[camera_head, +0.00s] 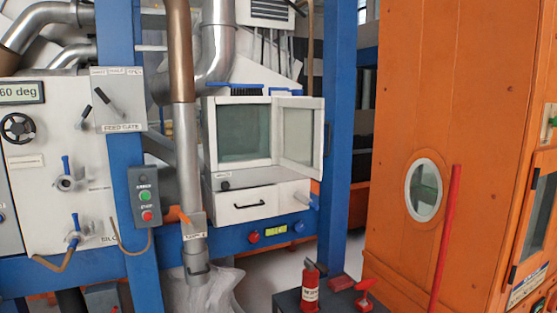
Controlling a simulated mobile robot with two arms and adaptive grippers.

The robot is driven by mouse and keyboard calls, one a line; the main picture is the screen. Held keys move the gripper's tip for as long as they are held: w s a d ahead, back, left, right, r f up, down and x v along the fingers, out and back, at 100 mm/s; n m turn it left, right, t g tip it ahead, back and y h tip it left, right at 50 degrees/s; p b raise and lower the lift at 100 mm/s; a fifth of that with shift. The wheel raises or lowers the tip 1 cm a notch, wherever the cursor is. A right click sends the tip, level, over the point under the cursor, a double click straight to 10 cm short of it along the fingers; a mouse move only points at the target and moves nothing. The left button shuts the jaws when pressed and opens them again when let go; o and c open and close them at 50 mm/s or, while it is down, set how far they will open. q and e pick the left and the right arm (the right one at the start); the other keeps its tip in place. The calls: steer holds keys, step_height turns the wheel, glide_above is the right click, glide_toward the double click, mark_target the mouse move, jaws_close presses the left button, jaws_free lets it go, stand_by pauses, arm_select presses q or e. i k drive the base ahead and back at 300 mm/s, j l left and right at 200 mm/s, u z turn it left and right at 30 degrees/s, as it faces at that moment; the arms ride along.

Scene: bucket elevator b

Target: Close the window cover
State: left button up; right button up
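The window cover (299,136) is a white-framed pane on the front of a white cabinet (208,140), right of centre. It stands open, swung out to the right at an angle, with its hinge side not clear to tell. Behind it, the cabinet's window opening (244,132) shows dark greenish glass or interior. Neither of my grippers is in view.
A white drawer (250,204) sits below the window. A vertical pipe (187,150) stands left of the cabinet and a blue post (337,130) right of it. A large orange housing (400,110) fills the right.

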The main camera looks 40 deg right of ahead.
mark_target(316, 173)
steer(key=k+l, duration=0.1)
steer(key=l, duration=0.35)
steer(key=k+l, duration=0.1)
steer(key=l, duration=0.35)
steer(key=k+l, duration=0.1)
steer(key=l, duration=0.4)
steer(key=k+l, duration=0.15)
steer(key=l, duration=0.3)
steer(key=k+l, duration=0.1)
steer(key=l, duration=0.35)
steer(key=k+l, duration=0.1)
steer(key=l, duration=0.95)
steer(key=i+l, duration=0.15)
steer(key=l, duration=0.45)
steer(key=k+z, duration=0.05)
